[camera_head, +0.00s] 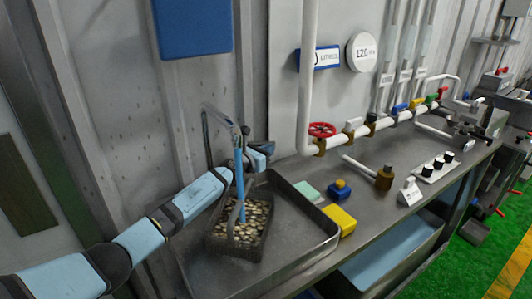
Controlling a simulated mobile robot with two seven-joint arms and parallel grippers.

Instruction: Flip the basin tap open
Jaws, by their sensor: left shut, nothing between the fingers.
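The grey metal tap (222,116) rises at the back of the basin, its neck bending over to the right. A straight blue column (240,185) that looks like running water drops from below the spout into a dark basket of pebbles (211,238). The basket stands in the metal basin (318,243). My left arm reaches in from the left, and my left gripper (262,150) is at the tap, beside the spout end. It is shut with nothing held. The tap lever is hard to make out, and I cannot tell whether the gripper touches it. My right gripper is out of view.
A green sponge (307,191), a yellow block (339,220) and a blue-yellow item (340,189) lie right of the basin. A white pipe with a red handwheel (322,129) runs along the wall. A brass valve (384,178) and a white switch (409,192) stand further right.

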